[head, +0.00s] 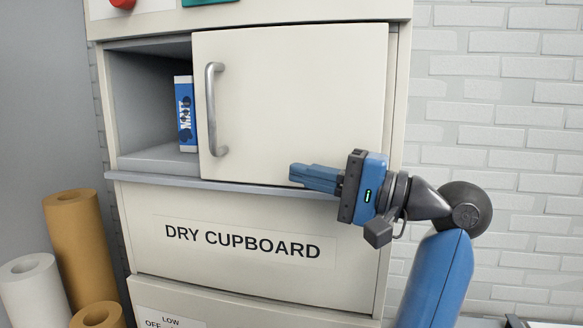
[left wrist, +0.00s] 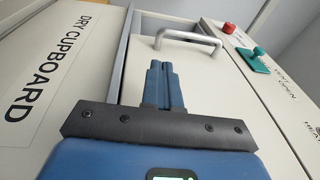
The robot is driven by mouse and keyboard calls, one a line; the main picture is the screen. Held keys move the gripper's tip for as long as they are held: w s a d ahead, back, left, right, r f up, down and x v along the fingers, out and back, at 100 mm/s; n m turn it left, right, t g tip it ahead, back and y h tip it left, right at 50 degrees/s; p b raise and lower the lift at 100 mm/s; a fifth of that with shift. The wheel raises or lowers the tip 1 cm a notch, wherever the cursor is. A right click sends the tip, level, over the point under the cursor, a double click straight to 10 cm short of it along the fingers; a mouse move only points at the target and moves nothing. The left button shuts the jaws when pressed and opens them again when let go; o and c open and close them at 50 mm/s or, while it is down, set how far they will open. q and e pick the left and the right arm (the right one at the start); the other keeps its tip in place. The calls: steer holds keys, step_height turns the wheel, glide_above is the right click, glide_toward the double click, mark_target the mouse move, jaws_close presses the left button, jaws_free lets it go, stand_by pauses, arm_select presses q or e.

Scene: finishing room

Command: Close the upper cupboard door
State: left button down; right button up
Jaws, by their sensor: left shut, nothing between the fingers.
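The upper cupboard door (head: 295,100) is a cream panel with a grey bar handle (head: 212,110) near its left edge. It stands partly open, leaving a gap on the left into the cupboard. My left gripper (head: 291,173) is shut and empty, in front of the door's lower part, right of and below the handle. Its fingers point left in the head view; I cannot tell whether they touch the door. In the left wrist view, the shut fingers (left wrist: 160,66) point toward the handle (left wrist: 188,36), apparently short of it. My right gripper is not in view.
A blue and white box (head: 185,113) stands inside the cupboard's open left part. A grey ledge (head: 150,177) runs below the door, above the DRY CUPBOARD panel (head: 240,267). Brown and white rolls (head: 75,235) stand at lower left. A red knob (left wrist: 228,28) and teal control (left wrist: 250,58) are above.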

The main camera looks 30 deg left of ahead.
arm_select(q)
steer(key=p, duration=0.6)
glide_toward(219, 154)
steer(key=a, duration=0.3)
steer(key=a+r, duration=0.1)
steer(key=a, duration=0.1)
steer(key=shift+s+a, duration=0.15)
steer(key=shift+s, duration=0.15)
steer(key=shift+s+a, duration=0.1)
steer(key=shift+a, duration=0.65)
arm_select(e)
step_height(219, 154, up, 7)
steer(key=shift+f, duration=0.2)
arm_select(q)
steer(key=shift+a+f, duration=0.1)
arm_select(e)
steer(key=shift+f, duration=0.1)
